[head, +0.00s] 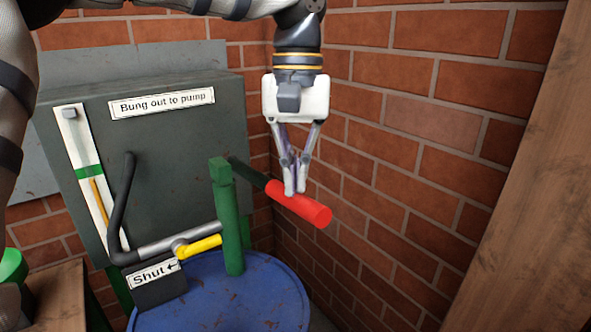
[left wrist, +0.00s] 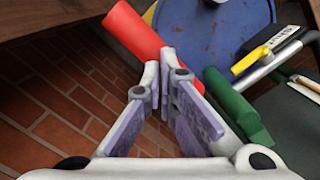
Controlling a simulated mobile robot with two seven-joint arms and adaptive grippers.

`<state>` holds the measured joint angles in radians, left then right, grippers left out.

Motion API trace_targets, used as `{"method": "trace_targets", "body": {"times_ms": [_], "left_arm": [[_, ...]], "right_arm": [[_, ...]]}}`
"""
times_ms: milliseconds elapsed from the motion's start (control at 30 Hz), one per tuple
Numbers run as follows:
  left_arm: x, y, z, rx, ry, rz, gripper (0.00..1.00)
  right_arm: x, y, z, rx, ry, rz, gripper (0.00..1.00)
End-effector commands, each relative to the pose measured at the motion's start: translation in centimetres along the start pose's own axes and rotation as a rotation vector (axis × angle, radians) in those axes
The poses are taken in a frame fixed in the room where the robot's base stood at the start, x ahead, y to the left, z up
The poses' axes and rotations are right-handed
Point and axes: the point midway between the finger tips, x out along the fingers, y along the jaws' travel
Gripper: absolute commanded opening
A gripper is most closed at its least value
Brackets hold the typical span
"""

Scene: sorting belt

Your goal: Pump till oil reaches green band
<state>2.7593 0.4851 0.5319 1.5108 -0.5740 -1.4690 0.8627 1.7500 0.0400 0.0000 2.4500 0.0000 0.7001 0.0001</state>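My left gripper (head: 295,190) points down from the top with its fingertips close together at the red grip (head: 312,208) of the pump handle. In the left wrist view the fingertips (left wrist: 159,64) meet this grip (left wrist: 135,32) and appear closed across it. The handle's dark rod runs to the green post (head: 231,220) on the blue drum (head: 255,300). The white gauge (head: 72,135) has a green band (head: 89,172). The yellow oil column (head: 99,198) stands with its top just below or at the band's lower edge. My right gripper is not in view.
A grey tank (head: 180,150) reads "Bung out to pump". A yellow lever (head: 203,246) sits on a pipe beside a "Shut" label (head: 153,273). A green round object (head: 12,265) is at the left by a wooden surface (head: 60,295). A brick wall (head: 430,150) stands behind and right.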

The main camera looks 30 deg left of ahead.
Motion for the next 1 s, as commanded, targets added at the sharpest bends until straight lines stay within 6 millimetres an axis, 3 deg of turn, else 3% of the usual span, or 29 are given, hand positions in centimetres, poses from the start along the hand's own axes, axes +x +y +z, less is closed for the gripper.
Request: {"method": "trace_targets", "body": {"times_ms": [300, 667, 767, 1000], "left_arm": [[-0.9, 0.0, -2.9, -0.003, -0.002, -0.004, 0.0], [-1.7, 0.0, -3.0, -0.001, 0.0, -0.001, 0.0], [-3.3, 0.0, -3.0, -0.002, 0.004, -0.002, 0.0], [-9.1, 0.1, -3.1, -0.003, 0.005, -0.001, 0.0]], "right_arm": [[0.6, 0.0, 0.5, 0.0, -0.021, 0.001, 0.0], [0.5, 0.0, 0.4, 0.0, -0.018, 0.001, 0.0], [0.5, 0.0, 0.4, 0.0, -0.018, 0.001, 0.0], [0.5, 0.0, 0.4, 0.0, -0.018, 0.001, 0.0]]}}
